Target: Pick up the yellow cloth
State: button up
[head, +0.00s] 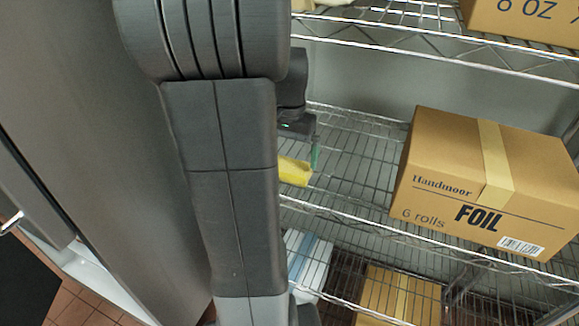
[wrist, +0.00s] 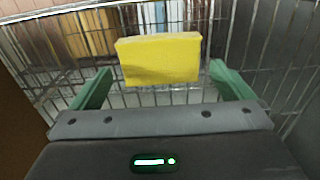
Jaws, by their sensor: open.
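The yellow cloth (wrist: 158,59) is a folded, block-like piece on the wire shelf, just beyond and between my fingertips in the wrist view. In the head view the yellow cloth (head: 294,171) shows only in part, with my arm hiding its left side. My gripper (wrist: 154,82) is open, with one green finger on each side and nothing held. In the head view my gripper (head: 314,150) is mostly hidden behind my arm, with one green finger visible above the cloth.
A cardboard foil box (head: 480,185) stands on the same wire shelf (head: 350,150) to the right. Another wire shelf (head: 440,38) is above, bearing a box (head: 530,20). Below are a cardboard box (head: 395,295) and a white-and-blue item (head: 308,262). Bare shelf lies between cloth and foil box.

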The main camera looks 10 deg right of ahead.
notch_tip(320, 180, down, 4)
jog(key=shift+r, duration=0.25)
jog(key=shift+s, duration=0.1)
jog(key=c, duration=0.7)
jog(key=shift+r, duration=0.15)
jog(key=shift+r, duration=0.65)
jog(key=shift+s+a+r+b, duration=0.15)
jog(key=shift+r+b, duration=0.05)
jog(key=shift+r, duration=0.3)
jog(key=shift+s+a+r+b, duration=0.1)
jog(key=shift+s+r+b, duration=0.05)
jog(key=shift+r, duration=0.3)
jog(key=s+a, duration=0.3)
jog(key=s, duration=0.1)
jog(key=s+a+b, duration=0.1)
jog(key=s+a, duration=0.2)
jog(key=s, duration=0.2)
jog(key=s+a+b, duration=0.1)
jog(key=s+a, duration=0.2)
jog(key=s, duration=0.2)
jog(key=shift+s+a, duration=0.15)
jog(key=shift+a, duration=0.15)
